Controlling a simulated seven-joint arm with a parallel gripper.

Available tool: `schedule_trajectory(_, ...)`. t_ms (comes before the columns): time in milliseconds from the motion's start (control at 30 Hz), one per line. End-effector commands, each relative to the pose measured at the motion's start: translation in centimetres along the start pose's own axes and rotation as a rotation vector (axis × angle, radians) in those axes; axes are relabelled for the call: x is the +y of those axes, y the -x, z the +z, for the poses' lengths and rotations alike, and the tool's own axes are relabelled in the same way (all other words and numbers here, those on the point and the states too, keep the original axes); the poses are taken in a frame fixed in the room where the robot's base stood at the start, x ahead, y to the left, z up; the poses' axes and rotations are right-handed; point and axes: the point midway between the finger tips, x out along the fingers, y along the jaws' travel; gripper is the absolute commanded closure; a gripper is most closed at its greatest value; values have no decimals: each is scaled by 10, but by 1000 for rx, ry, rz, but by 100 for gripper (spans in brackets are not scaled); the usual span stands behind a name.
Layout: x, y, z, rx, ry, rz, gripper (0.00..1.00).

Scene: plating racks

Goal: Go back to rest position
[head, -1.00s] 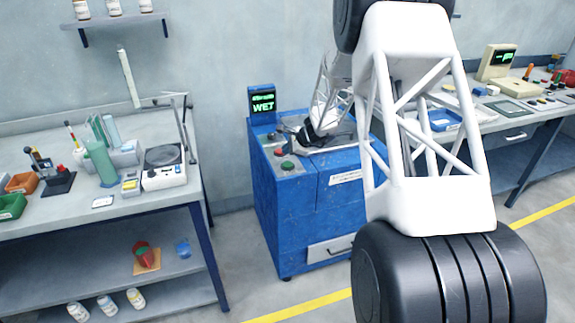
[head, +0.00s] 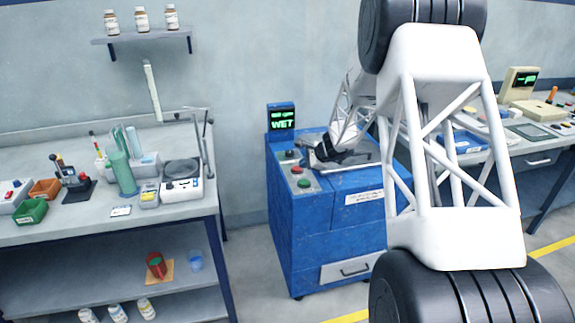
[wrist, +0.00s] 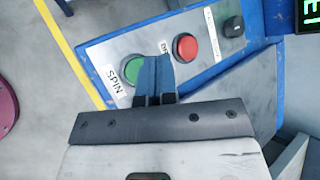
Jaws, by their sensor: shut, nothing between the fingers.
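My gripper (wrist: 154,80) shows in the wrist view with its two blue fingertips together and nothing between them. It points at the sloped control panel of the blue machine, between the green SPIN button (wrist: 133,70) and the red button (wrist: 186,47). I cannot tell how far above the panel it is. In the head view my dark gripper end is over the top of the blue machine (head: 300,245), and its fingertips are too small to make out. The green button (head: 304,183) and red button (head: 296,170) show in front of it.
The machine's screen (head: 282,122) reads WET. A workbench (head: 60,230) with bins, bottles and a scale (head: 182,180) stands at the left. Another bench (head: 545,155) with instruments is at the right. A black knob (wrist: 234,26) sits beside the red button. Floor is open in front.

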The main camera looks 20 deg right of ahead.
Motion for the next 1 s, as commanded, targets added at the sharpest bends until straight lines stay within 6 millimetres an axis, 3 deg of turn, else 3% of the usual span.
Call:
schedule_trajectory(167, 0, 2, 3, -1, 8, 2, 100)
schedule_trajectory(367, 4, 17, 24, -5, 64, 21, 100)
schedule_trajectory(667, 26, 68, 91, -13, 260, 92, 100)
schedule_trajectory(1000, 70, 135, 165, -15, 514, 191, 100)
